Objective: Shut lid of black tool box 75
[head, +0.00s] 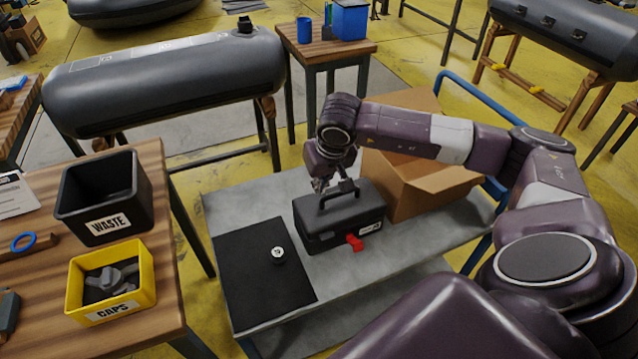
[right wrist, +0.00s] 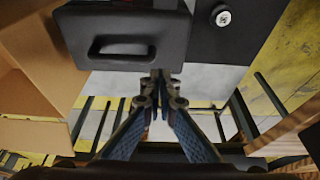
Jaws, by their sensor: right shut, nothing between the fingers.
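The black tool box (head: 325,222) sits on the grey cart, with its lid (head: 352,203) lying down over the body as far as I can see. My right gripper (head: 320,187) is just above the box, near the handle's left end. In the right wrist view its fingers (right wrist: 158,76) are shut and empty at the edge of the tool box (right wrist: 75,35). I cannot tell whether they touch it. My left gripper is out of view.
An open cardboard box (head: 415,190) stands right beside the tool box. A wooden table at left holds a black waste bin (head: 103,197) and a yellow caps bin (head: 112,280).

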